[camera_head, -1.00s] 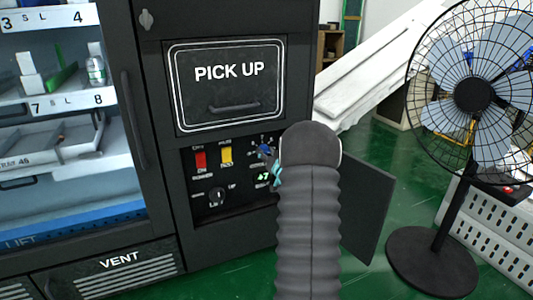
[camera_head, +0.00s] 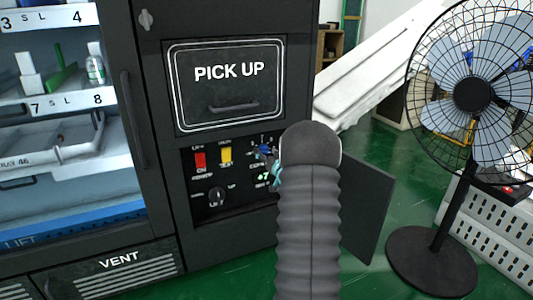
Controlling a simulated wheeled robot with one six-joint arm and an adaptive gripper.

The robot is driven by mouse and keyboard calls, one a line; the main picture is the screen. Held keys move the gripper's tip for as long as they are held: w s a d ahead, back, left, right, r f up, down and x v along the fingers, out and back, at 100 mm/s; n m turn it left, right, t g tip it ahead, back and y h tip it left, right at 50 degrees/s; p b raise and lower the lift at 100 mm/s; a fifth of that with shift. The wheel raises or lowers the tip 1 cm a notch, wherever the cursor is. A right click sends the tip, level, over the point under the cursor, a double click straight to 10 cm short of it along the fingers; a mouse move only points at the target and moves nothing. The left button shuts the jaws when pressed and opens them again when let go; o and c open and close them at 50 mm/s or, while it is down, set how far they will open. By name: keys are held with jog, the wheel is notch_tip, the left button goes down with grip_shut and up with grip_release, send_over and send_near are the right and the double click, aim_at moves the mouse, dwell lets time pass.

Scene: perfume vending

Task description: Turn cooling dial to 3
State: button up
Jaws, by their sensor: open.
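A control panel (camera_head: 235,212) is set low in the black vending machine, under the PICK UP door. A small dial with blue marks (camera_head: 265,150) sits at its upper right, close beside my arm; it looks like the cooling dial, but its label and setting are too small to read. A small lit green display (camera_head: 263,177) is below it. My gripper (camera_head: 277,177) shows only as a small teal part at the left edge of my dark ribbed arm, in front of the panel. It is open; the rest is hidden behind the arm. Contact with the dial cannot be told.
A red switch (camera_head: 200,160), a yellow switch (camera_head: 226,154) and a black knob (camera_head: 217,196) are on the panel's left. The open panel door (camera_head: 368,208) stands out to the right of my arm. A fan (camera_head: 472,95) stands farther right on the green floor.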

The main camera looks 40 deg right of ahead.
jog(key=v, duration=1.1)
jog(key=shift+s+a, duration=0.2)
jog(key=shift+s, duration=0.2)
jog(key=shift+f, duration=0.1)
